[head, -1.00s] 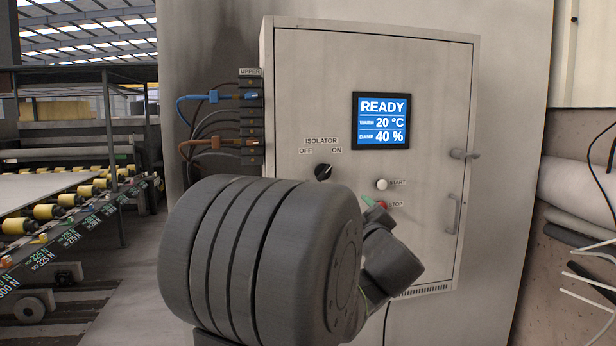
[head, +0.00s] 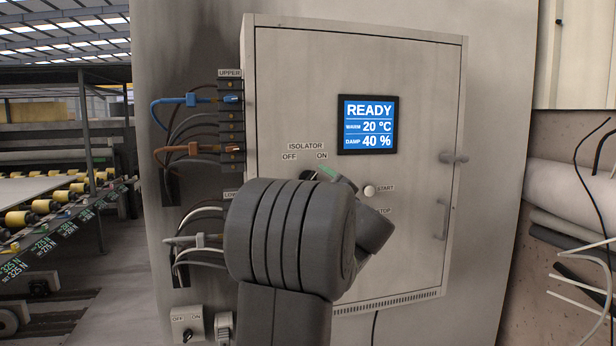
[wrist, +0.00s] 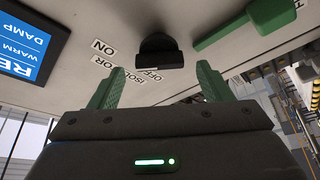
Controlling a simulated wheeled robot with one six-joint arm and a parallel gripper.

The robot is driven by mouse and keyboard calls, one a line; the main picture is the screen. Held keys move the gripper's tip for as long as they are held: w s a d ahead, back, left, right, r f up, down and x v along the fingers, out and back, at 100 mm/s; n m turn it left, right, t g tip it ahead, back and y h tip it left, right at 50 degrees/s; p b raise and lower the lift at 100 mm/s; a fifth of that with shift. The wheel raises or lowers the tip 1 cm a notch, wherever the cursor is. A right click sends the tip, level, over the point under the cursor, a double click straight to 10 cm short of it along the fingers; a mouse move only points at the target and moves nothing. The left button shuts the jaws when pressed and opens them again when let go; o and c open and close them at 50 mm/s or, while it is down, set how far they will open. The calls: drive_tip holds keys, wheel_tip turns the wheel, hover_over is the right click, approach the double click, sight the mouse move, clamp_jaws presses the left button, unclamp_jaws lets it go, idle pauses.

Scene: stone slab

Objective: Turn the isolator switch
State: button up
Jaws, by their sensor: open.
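The isolator switch (wrist: 160,50), a dark rounded knob, shows near the top middle in the wrist view beside its ON, OFF and ISOLATOR labels. In the head view my arm mostly hides it, below the ISOLATOR lettering on the grey cabinet (head: 420,150). My gripper (wrist: 160,70) is open, its two green fingers apart on the left and right below the knob in that picture. The knob lies in line with the gap, just beyond the fingertips, and no contact shows. A green fingertip of my gripper (head: 328,172) shows close to the switch in the head view. The knob's pointing direction cannot be told.
The START button (head: 369,190) is just right of my wrist; STOP is mostly covered. A blue screen (head: 368,124) reads READY. Cables and plugs (head: 190,100) stick out along the cabinet's left side. A green block-like part (wrist: 240,32) is at upper right in the wrist view.

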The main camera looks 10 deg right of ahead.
sight(308, 178)
drive_tip(key=shift+x, duration=1.9)
drive_tip(key=c, duration=1)
drive_tip(key=shift+d, duration=0.1)
